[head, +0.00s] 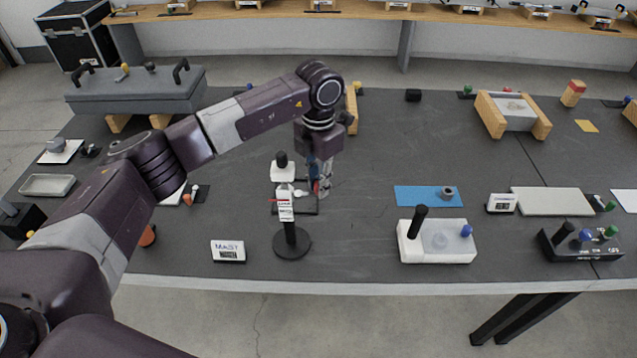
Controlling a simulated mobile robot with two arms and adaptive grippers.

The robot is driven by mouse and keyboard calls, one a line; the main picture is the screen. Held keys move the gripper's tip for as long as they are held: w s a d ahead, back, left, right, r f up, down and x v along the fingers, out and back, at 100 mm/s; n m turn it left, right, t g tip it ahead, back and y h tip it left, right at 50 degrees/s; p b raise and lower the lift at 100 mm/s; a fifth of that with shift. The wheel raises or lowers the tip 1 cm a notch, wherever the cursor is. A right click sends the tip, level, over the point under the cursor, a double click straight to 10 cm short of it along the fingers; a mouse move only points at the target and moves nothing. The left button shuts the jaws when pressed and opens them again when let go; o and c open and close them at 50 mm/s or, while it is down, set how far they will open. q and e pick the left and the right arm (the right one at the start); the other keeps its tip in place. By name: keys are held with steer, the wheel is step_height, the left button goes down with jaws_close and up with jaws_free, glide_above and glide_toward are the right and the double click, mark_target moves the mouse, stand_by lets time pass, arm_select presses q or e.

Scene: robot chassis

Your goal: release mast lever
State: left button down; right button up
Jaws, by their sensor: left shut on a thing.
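The mast (291,243) stands upright on a round black base near the table's front edge. It has a white block (283,173) with a black knob on top, and a white tag (286,207) with red on its front. A dark bar frame reaches out to its right. My left gripper (321,188) points down just right of the mast's upper part. It is shut on the mast lever, which the fingers mostly hide; a small red part shows there. A sign reading MAST (228,251) stands left of the base. My right gripper is not in view.
Right of the mast are a blue mat (414,196) and a white box (438,249) with a black lever. A black switch box (580,243) stands farther right. A grey lidded case (137,92) is at the back left. The table behind the mast is largely clear.

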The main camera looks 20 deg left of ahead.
arm_select(q)
steer(key=shift+w+a+f+n+b, duration=0.2)
steer(key=shift+w+n+b, duration=0.15)
steer(key=shift+n+b, duration=0.4)
steer(key=shift+w+r+n, duration=0.2)
steer(key=shift+n, duration=0.55)
steer(key=shift+a, duration=0.1)
steer(key=c, duration=1.8)
jaws_free()
step_height(320, 180, up, 12)
